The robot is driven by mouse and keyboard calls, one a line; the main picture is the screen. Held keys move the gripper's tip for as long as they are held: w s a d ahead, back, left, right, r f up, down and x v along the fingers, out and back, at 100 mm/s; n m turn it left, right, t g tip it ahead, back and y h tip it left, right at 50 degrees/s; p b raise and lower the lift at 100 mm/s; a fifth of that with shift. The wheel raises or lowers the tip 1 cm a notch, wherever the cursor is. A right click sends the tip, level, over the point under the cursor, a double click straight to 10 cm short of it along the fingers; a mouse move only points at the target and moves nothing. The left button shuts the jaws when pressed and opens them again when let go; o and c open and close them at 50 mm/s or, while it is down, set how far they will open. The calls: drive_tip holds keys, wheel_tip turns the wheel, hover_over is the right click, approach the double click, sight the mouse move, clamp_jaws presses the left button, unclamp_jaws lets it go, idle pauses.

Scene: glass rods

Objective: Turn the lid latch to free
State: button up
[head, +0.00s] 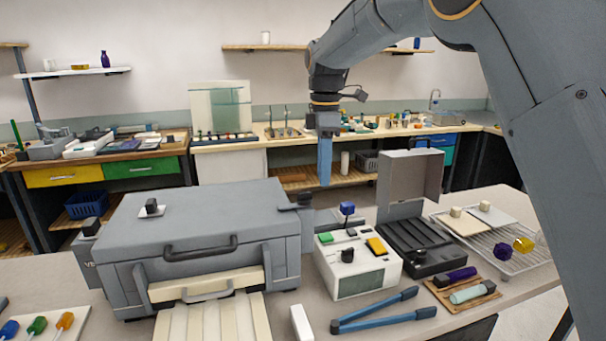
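A large grey box (140,270) with a shut lid (215,205) stands on the front table, with a dark handle (200,249) on its front. A dark piece that looks like the lid latch (296,201) sticks out at the lid's right edge; its exact turn is hard to read at this size. My gripper (325,184) points down just right of and above this piece. A small gap shows between them in the picture, but I cannot tell the depth. The fingers show edge-on as one blue-grey bar, so their opening is hidden. I see nothing held.
Right of the box stand a white device (358,280) with a dark knob and coloured buttons, and a dark open case (425,240) with its lid up. Blue-handled tongs (380,308) lie in front. A wire rack (515,262) is at the right. Cream slats lie before the box.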

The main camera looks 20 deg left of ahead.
sight(305, 193)
drive_tip(key=a+r, duration=0.1)
drive_tip(key=a+r+n, duration=0.1)
drive_tip(key=a+n, duration=0.1)
drive_tip(key=a, duration=0.1)
drive_tip(key=shift+s+r+p, duration=0.1)
drive_tip(key=shift+r+p, duration=0.25)
drive_tip(key=shift+r, duration=0.05)
drive_tip(key=shift+s+a, duration=0.1)
drive_tip(key=shift+a, duration=0.15)
drive_tip(key=shift+n, duration=0.3)
drive_tip(key=shift+f+p, duration=1.3)
drive_tip(key=shift+f, duration=2.4)
clamp_jaws()
